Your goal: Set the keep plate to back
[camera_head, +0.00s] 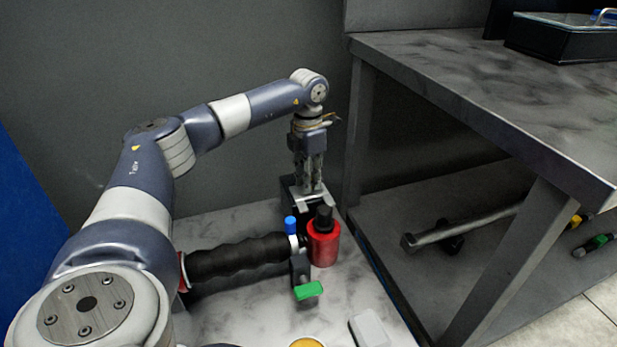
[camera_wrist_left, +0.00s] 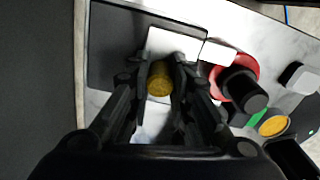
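My left gripper (camera_head: 312,188) points down over a pale metal plate (camera_head: 319,202) on a black block at the back of the bench. In the left wrist view its fingers (camera_wrist_left: 160,72) stand on both sides of a yellow cylindrical knob (camera_wrist_left: 160,82), with almost no gap. I cannot tell whether they grip it. The pale plate (camera_wrist_left: 172,43) lies beyond the knob. The head view does not show the knob, and I cannot tell for sure which part is the keep plate. My right gripper is in neither view.
A red cylinder with a black top (camera_head: 323,245) stands close in front of the plate. A black ribbed part (camera_head: 235,268), a blue cap (camera_head: 291,224) and a green tab (camera_head: 308,291) are nearby. A grey table (camera_head: 480,75) stands right; a wall is behind.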

